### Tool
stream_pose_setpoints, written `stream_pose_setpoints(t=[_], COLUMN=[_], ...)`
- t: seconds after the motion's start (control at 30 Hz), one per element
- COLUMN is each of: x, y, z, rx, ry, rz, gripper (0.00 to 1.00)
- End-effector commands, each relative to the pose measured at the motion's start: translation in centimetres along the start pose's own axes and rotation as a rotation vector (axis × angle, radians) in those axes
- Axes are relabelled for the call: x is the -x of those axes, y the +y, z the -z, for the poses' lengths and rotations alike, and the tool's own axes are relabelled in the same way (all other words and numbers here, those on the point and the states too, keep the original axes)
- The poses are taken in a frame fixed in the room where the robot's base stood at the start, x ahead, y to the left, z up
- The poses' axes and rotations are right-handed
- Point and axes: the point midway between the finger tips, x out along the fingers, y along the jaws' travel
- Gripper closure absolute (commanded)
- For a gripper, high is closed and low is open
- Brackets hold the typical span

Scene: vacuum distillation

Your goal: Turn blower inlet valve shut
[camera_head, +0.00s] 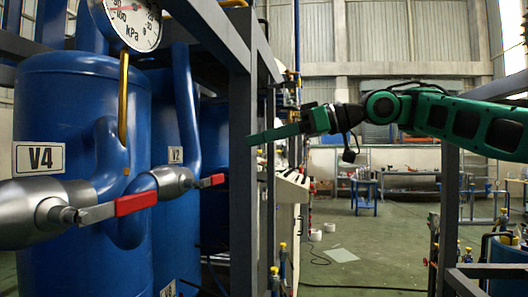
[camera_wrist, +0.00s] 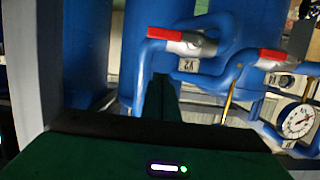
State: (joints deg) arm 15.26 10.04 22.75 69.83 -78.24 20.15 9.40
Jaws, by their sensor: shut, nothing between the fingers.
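Two valves with red lever handles sit on blue pipework at the left of the head view. The nearer red handle (camera_head: 136,203) is beside the V4 label (camera_head: 39,158); the farther red handle (camera_head: 211,181) is beside the V2 label (camera_head: 175,155). No label tells which is the blower inlet valve. The wrist view shows the V2 handle (camera_wrist: 165,33) and the V4 handle (camera_wrist: 270,55). My green gripper (camera_head: 252,138) is shut and empty, beside the grey frame post, touching neither handle. Its fingers (camera_wrist: 162,82) point towards the pipes in the wrist view.
A grey steel post (camera_head: 242,185) stands between my arm and the farther handle. A pressure gauge (camera_head: 132,20) stands on a brass stem (camera_head: 123,100) in front of the blue tanks (camera_head: 70,100). Open floor (camera_head: 370,250) lies to the right.

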Motion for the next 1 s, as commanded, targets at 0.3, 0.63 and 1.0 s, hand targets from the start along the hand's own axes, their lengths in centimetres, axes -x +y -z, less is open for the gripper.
stream_pose_setpoints(t=[0.3, 0.63, 1.0], x=[-6.0, -8.6, -8.8], y=[-0.1, 0.1, 0.1], z=[-0.1, -2.8, -4.0], rx=[-0.002, -0.004, -0.001], ry=[-0.001, -0.003, -0.001], rz=[0.003, -0.002, -0.004], gripper=[1.0, 1.0, 1.0])
